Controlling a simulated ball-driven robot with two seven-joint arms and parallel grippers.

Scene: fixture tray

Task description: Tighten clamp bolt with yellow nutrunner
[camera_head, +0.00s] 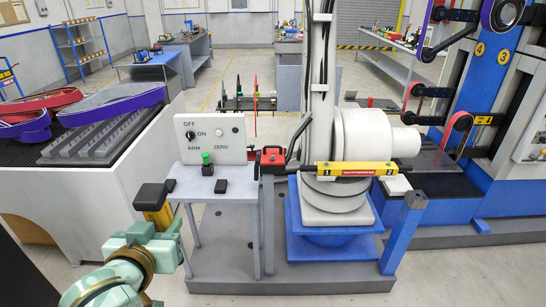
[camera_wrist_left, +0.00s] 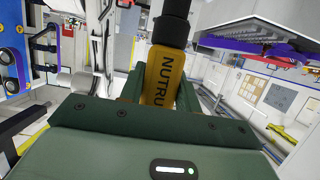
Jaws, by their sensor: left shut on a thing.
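The yellow nutrunner (camera_head: 158,214) with its black head stands upright at the lower left of the head view. It also shows in the left wrist view (camera_wrist_left: 161,82), with black lettering on its yellow body. My left gripper (camera_head: 160,228) is shut on the nutrunner's body; its dark green fingers (camera_wrist_left: 160,92) show on both sides of it. The nutrunner is left of and in front of the control stand. I cannot make out the clamp bolt. My right gripper is not in view.
A control panel (camera_head: 210,138) stands on a grey table with a green button (camera_head: 206,158) and a black block (camera_head: 221,187). A red device (camera_head: 272,156) sits between table and fixture. A white bench (camera_head: 62,170) with purple and red belts is at left. A blue-and-white machine (camera_head: 487,120) stands right.

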